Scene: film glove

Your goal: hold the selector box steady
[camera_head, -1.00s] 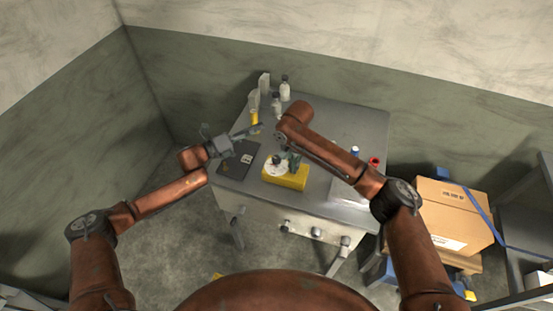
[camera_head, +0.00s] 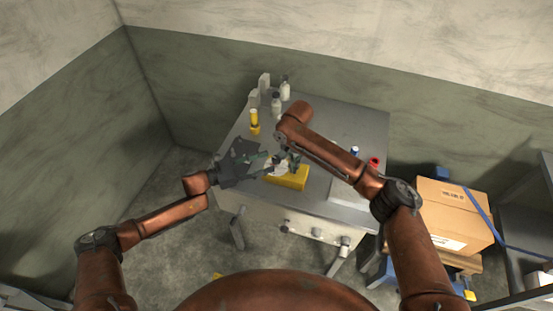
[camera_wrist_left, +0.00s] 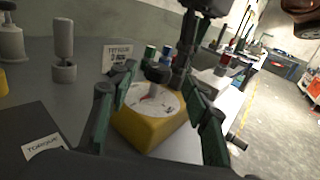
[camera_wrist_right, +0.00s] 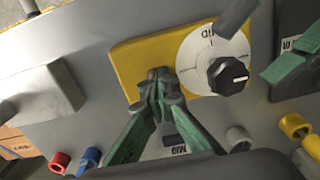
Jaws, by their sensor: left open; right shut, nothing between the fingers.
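The selector box is a yellow block (camera_head: 288,178) on the grey table, with a white dial and black knob (camera_wrist_right: 228,75) on top. In the left wrist view the box (camera_wrist_left: 150,132) lies ahead between the spread green fingers of my left gripper (camera_wrist_left: 160,82), which is open; I cannot tell whether they touch it. My right gripper (camera_wrist_right: 160,78) is shut and empty, its tips over the box's yellow top beside the dial; contact is unclear. In the head view my left gripper (camera_head: 262,164) is at the box's left side, and my right arm partly hides the box.
A dark mat labelled TORQUE (camera_wrist_left: 30,120) lies left of the box. Pale bottles (camera_head: 285,90) and a yellow-topped item (camera_head: 254,122) stand toward the back. Blue and red pieces (camera_head: 374,162) lie to the right. A cardboard box (camera_head: 455,215) stands beyond the table.

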